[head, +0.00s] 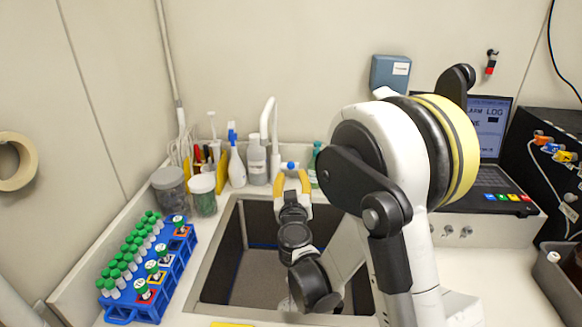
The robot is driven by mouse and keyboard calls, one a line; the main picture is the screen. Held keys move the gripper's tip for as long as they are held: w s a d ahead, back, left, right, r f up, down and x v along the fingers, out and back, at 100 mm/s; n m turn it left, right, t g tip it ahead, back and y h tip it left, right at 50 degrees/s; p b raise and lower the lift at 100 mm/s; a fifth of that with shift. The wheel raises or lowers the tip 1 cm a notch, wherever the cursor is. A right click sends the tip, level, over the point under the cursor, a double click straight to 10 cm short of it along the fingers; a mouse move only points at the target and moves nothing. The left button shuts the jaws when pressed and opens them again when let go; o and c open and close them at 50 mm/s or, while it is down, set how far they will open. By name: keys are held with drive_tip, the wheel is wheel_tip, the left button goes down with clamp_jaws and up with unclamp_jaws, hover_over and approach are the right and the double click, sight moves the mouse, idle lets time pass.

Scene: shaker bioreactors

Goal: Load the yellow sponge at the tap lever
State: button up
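A white gooseneck tap (268,122) stands behind the sink (231,235). A small blue knob (291,165), which looks like the tap lever, shows just beyond my fingertips. My gripper (292,178) is over the back of the sink, its two yellow-sided fingers spread with a gap between them. I see nothing held in it. I cannot tell whether it touches the knob. A flat yellow piece (232,324), possibly the sponge, shows at the bottom edge in front of the sink, mostly cut off by the picture. My arm hides the sink's right side.
A blue rack (172,277) of green-capped tubes stands left of the sink. Two lidded jars (170,188) (203,194) and several bottles (256,160) crowd the back left. A laptop (490,180) is at the right, a grey bin (560,285) at the far right.

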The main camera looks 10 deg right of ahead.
sight(291, 166)
drive_tip(key=b+x, duration=0.1)
drive_tip(key=x, duration=0.5)
drive_tip(key=shift+w, duration=0.15)
clamp_jaws()
